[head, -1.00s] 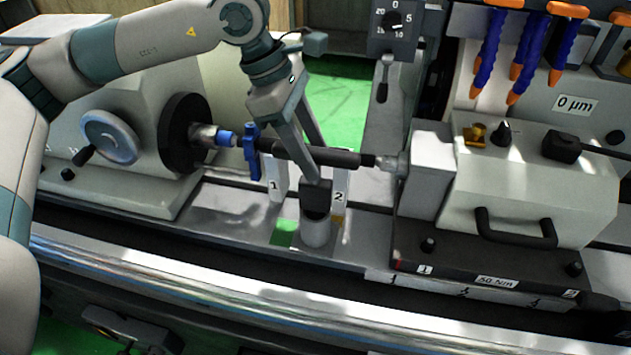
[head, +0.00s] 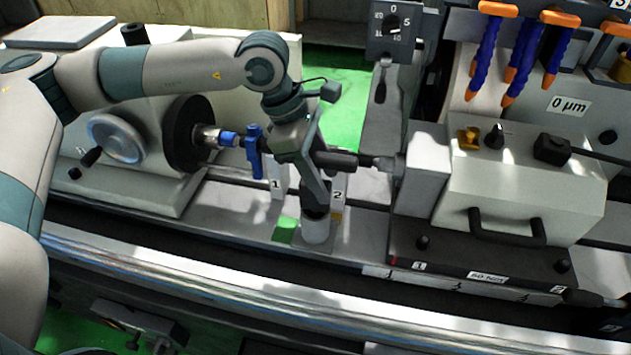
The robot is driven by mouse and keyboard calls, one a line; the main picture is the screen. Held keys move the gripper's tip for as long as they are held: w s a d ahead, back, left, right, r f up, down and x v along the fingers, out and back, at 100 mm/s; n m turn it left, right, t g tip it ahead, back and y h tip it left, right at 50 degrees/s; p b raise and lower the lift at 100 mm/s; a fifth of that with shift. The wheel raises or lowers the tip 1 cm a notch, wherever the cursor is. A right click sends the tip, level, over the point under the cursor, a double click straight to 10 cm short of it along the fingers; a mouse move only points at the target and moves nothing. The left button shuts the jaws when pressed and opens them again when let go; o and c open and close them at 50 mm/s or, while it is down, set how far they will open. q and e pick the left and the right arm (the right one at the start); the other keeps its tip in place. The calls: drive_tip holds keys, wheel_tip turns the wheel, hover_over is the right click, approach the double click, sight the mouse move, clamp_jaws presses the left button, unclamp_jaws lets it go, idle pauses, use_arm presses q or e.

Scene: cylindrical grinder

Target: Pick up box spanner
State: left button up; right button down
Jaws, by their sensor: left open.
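My left gripper (head: 315,195) points down in the middle of the head view, in front of the dark shaft. Its fingers are seen nearly edge-on and are open. They reach the dark top of an upright, light grey cylinder (head: 316,232) on the machine bed. This cylinder is probably the box spanner, though the fingers hide much of its top. I cannot tell whether the fingers touch it. My right gripper is not in view.
The dark shaft (head: 335,159) spans the bed behind my left gripper, with a blue clamp (head: 252,150) on its left. White plates marked 1 and 2 stand nearby. A green patch (head: 285,230) lies left of the cylinder. The tailstock block (head: 425,175) stands right.

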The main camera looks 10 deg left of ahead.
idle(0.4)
use_arm(q)
clamp_jaws()
drive_tip(key=shift+r, duration=0.1)
drive_tip(key=shift+r+b, duration=0.35)
drive_tip(key=shift+r, duration=0.05)
wheel_tip(320, 180, up, 17)
drive_tip(key=b, duration=0.5)
drive_tip(key=shift+b, duration=0.3)
